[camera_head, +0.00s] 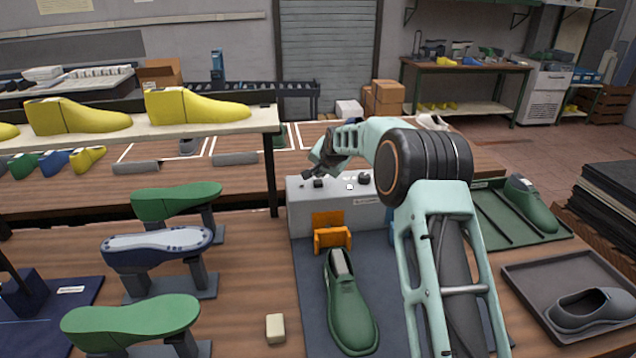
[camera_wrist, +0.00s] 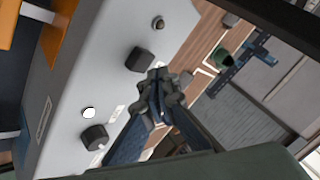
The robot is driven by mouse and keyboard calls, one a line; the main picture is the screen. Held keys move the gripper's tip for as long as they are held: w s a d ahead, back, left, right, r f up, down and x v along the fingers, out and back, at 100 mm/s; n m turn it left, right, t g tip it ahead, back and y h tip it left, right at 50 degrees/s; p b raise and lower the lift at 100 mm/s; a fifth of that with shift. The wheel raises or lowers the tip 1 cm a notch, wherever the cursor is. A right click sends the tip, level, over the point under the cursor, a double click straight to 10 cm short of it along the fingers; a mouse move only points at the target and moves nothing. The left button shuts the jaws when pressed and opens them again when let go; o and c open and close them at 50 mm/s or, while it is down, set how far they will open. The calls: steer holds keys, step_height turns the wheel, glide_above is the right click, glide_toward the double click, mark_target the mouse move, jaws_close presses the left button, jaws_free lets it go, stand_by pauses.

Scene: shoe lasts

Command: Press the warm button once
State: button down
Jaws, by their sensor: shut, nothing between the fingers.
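A light grey control box (camera_head: 325,212) stands on the bench, with dark knobs and small round buttons on its top. A white round button (camera_head: 350,187) sits near a dark knob (camera_head: 364,178); the wrist view also shows this white button (camera_wrist: 88,112). A small metallic round button (camera_wrist: 158,22) sits near another dark knob (camera_wrist: 139,59). The labels are too small to read, so I cannot tell which button is warm. My gripper (camera_head: 309,173) is shut and empty above the box's left back part. In the wrist view its fingertips (camera_wrist: 158,88) overlap the box's edge; contact is unclear.
An orange holder (camera_head: 332,238) and a green shoe last (camera_head: 350,315) are in front of the box. A shelf with yellow lasts (camera_head: 190,106) stands at the left. A tray with a grey shoe (camera_head: 590,308) is at the right.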

mark_target(319, 183)
steer(key=shift+f, duration=0.15)
steer(key=shift+f+b, duration=0.25)
steer(key=shift+b, duration=0.2)
steer(key=shift+f+b, duration=0.5)
steer(key=shift+f, duration=0.15)
stand_by(0.4)
steer(key=shift+r, duration=0.1)
steer(key=shift+r+p, duration=0.4)
steer(key=shift+r, duration=0.5)
steer(key=shift+r+p, duration=1.3)
steer(key=shift+r, duration=1.25)
